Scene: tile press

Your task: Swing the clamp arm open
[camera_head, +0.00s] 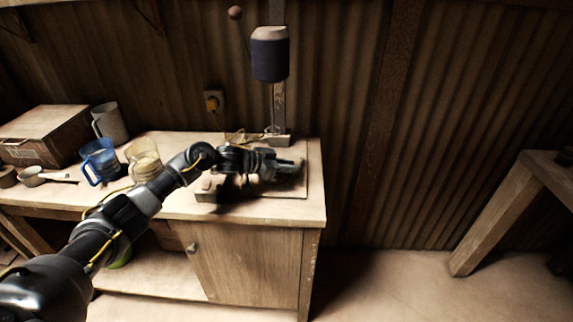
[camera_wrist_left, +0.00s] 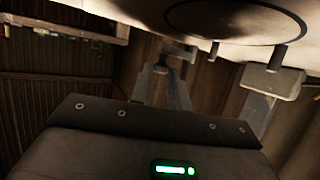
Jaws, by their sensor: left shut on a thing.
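My left gripper (camera_head: 288,168) reaches in over the wooden board (camera_head: 296,192) of the press at the right end of the bench. Its fingers show from behind in the left wrist view (camera_wrist_left: 166,90). They are shut on a small grey part of the clamp arm (camera_wrist_left: 179,50) at the fingertips. In the head view my gripper and wrist hide most of the clamp arm, so its angle cannot be told. The press post (camera_head: 279,105) stands behind, with a dark cylinder (camera_head: 270,55) at its top. My right gripper is not in view.
A blue mug (camera_head: 98,160), a pale yellow mug (camera_head: 142,158) and a grey mug (camera_head: 110,122) stand left on the bench. A wooden box (camera_head: 45,135) is farther left. The corrugated wall (camera_head: 350,120) is close behind. Open floor (camera_head: 400,285) lies to the right.

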